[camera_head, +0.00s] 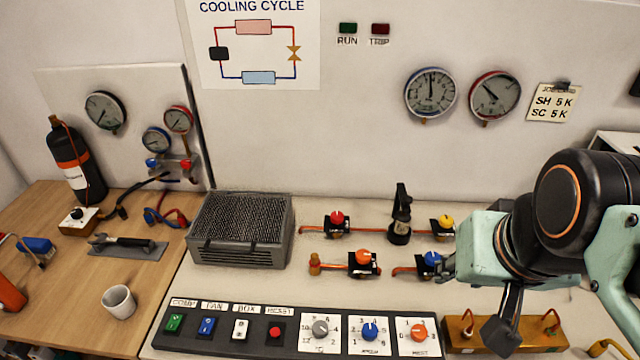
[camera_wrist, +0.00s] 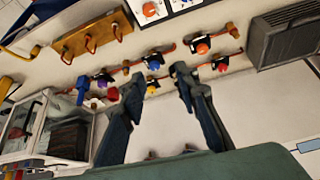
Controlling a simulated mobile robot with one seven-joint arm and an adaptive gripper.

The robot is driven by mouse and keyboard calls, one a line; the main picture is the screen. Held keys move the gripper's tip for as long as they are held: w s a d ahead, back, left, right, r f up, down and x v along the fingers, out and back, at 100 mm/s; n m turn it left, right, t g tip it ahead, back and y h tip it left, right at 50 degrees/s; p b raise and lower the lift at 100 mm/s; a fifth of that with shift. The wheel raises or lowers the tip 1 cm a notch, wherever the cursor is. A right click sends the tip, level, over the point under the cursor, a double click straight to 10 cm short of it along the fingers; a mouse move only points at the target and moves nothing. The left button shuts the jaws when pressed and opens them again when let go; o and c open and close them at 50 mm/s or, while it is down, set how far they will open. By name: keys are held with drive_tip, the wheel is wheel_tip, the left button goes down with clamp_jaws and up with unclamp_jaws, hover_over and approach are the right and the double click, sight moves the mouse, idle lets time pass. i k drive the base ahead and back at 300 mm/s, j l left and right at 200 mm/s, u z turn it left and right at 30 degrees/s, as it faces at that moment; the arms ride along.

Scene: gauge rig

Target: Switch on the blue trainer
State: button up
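A control panel (camera_head: 290,344) runs along the front of the white bench. It carries a green switch (camera_head: 174,322) under COMP, a blue switch (camera_head: 207,326) under FAN, a white switch (camera_head: 240,329) under BOX and a red button (camera_head: 276,333) under RESET. Right of these are a grey knob (camera_head: 320,327), a blue knob (camera_head: 370,331) and an orange knob (camera_head: 419,333). I cannot tell which part is the blue trainer. My gripper (camera_head: 446,268) is over the right of the bench, near a blue valve (camera_head: 431,259). In the wrist view my gripper (camera_wrist: 155,80) has its fingers apart, with nothing held.
A grey finned unit (camera_head: 240,230) stands behind the panel's left part. Several valves with pipes and a black upright part (camera_head: 400,215) stand mid-bench. A brass manifold (camera_head: 505,334) lies at the front right. RUN (camera_head: 347,29) and TRIP (camera_head: 381,29) lamps look dark.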

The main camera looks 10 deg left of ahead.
sight(206, 329)
drive_tip(key=u, duration=1.9)
drive_tip(key=i+j+z, duration=0.2)
drive_tip(key=k+j, duration=0.15)
drive_tip(key=i+l, duration=0.1)
